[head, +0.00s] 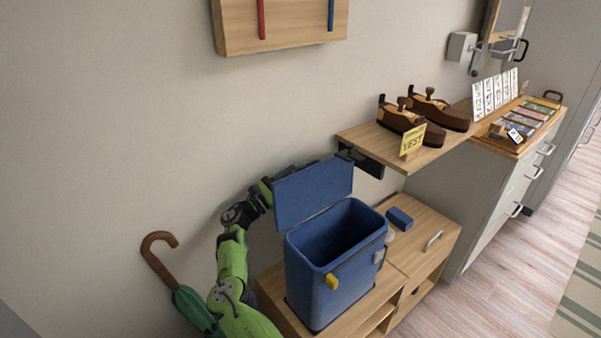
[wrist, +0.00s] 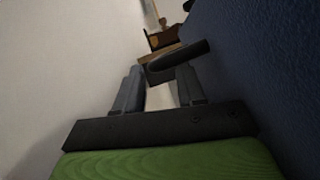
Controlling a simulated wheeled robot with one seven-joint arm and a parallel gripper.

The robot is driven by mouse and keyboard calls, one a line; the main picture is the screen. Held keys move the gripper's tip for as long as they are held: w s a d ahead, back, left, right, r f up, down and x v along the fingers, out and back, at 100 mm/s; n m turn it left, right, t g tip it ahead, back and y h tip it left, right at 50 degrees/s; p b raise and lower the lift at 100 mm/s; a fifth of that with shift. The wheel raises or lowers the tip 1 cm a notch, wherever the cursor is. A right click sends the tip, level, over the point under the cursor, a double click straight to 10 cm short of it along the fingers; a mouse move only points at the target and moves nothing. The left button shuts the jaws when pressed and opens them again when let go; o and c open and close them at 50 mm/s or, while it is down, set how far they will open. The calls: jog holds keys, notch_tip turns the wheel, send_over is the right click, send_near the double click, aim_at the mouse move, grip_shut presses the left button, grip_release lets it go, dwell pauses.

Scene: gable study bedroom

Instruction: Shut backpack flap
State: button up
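The blue backpack (head: 335,277) stands upright and open on a low wooden cabinet in the head view. Its blue flap (head: 313,192) stands raised at the back of the opening, close to the wall. My green arm comes up on the left, and my gripper is mostly hidden behind the flap. In the wrist view my gripper (wrist: 160,88) lies between the pale wall and the dark blue flap (wrist: 262,75). Its two fingers are apart with nothing seen between them. A dark bar crosses near the fingertips; I cannot tell what it is.
A small blue case (head: 399,218) lies on the low cabinet (head: 436,223). A green umbrella (head: 190,304) leans at the left. Floor at the right is clear.

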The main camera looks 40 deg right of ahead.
aim_at(301, 168)
jog(key=x, duration=0.3)
jog(key=shift+d, duration=0.2)
jog(key=shift+c, duration=0.3)
grip_shut()
